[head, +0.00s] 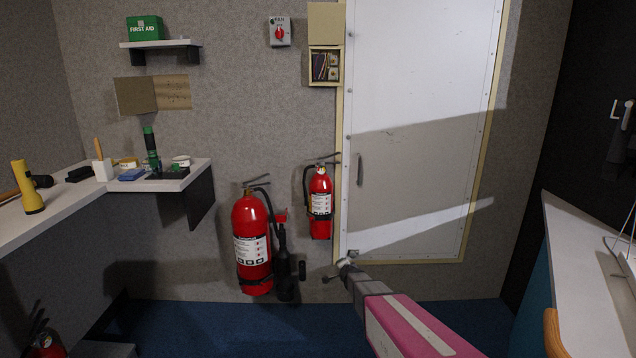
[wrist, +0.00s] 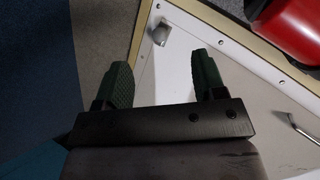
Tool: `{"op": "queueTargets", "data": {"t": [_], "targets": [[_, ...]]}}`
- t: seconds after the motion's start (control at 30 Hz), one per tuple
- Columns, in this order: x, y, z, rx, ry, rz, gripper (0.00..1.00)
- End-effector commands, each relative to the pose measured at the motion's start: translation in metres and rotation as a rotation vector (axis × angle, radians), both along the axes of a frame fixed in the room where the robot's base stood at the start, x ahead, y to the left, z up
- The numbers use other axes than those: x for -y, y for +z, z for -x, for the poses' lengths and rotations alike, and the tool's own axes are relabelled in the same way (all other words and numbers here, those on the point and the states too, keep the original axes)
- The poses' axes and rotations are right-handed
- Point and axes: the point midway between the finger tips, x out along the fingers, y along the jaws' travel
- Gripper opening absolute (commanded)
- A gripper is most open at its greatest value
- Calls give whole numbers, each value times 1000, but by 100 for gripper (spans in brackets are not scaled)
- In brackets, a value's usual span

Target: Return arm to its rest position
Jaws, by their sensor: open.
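My arm, with a pink and white link, reaches up from the bottom right in the head view. My gripper (head: 343,268) is at its far end, in front of the lower left corner of the white door (head: 420,120). In the wrist view my gripper (wrist: 163,66) shows two dark green fingers spread apart with nothing between them. Behind them are the door panel (wrist: 175,75) and a small metal fitting (wrist: 161,32). The fingers look dim and small in the head view.
A large red extinguisher (head: 252,245) and a smaller one (head: 320,205) hang left of the door. A white shelf counter (head: 60,203) with several items stands left. Another counter (head: 585,290) stands right. Blue floor (head: 200,328) lies below.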

Motion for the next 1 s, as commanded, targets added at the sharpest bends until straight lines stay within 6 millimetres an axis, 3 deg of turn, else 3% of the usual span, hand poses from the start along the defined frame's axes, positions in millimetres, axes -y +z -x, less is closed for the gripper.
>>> {"op": "queueTargets", "data": {"t": [0.03, 0.27, 0.5, 0.6, 0.7, 0.8, 1.0], "targets": [[1, 15, 31, -59, 65, 52, 64], [11, 48, 144, -365, 388, 308, 64], [42, 86, 277, -695, 697, 525, 64], [54, 100, 319, -806, 789, 576, 64], [62, 110, 346, -882, 848, 605, 64], [67, 115, 360, -924, 880, 618, 64], [68, 115, 362, -937, 891, 622, 64]]}}
